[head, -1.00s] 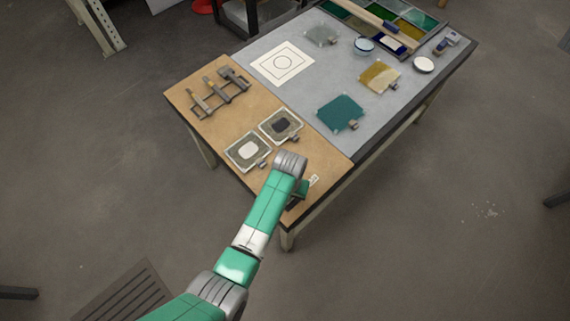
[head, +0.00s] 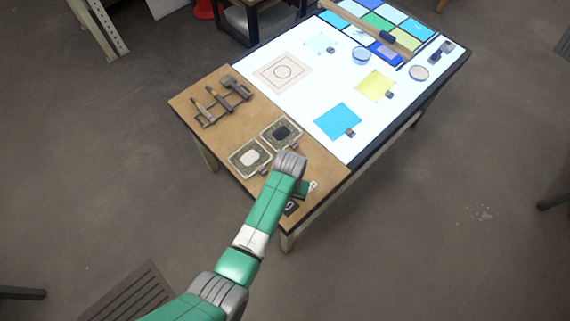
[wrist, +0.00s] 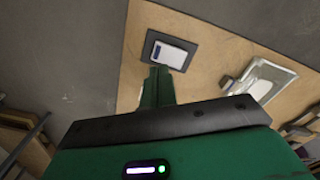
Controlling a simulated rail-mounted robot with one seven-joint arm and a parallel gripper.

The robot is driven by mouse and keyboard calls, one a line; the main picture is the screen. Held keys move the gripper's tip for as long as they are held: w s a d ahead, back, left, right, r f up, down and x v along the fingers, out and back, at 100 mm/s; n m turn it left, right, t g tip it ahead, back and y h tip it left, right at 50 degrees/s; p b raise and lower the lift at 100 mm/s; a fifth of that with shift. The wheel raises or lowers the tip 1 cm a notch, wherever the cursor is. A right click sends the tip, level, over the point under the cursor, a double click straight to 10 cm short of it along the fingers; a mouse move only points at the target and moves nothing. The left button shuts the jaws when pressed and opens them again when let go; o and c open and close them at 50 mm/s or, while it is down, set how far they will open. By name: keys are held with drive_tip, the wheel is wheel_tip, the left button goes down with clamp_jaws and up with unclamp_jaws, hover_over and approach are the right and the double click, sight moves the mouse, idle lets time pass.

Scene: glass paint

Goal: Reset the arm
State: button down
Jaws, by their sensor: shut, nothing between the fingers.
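My gripper (wrist: 158,80) is shut and empty. In the wrist view its green fingers point at a dark plate with a white rocker (wrist: 170,54) on the wooden part of the table. The fingertips appear just short of the rocker or overlapping its edge; I cannot tell whether they touch. In the head view my green arm reaches over the table's near corner, and the gripper (head: 301,188) is mostly hidden behind the wrist. A dark plate (head: 291,207) shows beside the arm.
The table's panel (head: 338,87) glows white. Blue (head: 338,121) and yellow (head: 376,84) glass sheets and a patterned sheet (head: 283,72) lie on it. Two trays (head: 249,158) and a brush rack (head: 222,101) sit on the wood (head: 240,125). Floor in front is clear.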

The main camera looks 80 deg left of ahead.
drive_tip(key=shift+r+p, duration=0.4)
drive_tip(key=shift+r, duration=0.3)
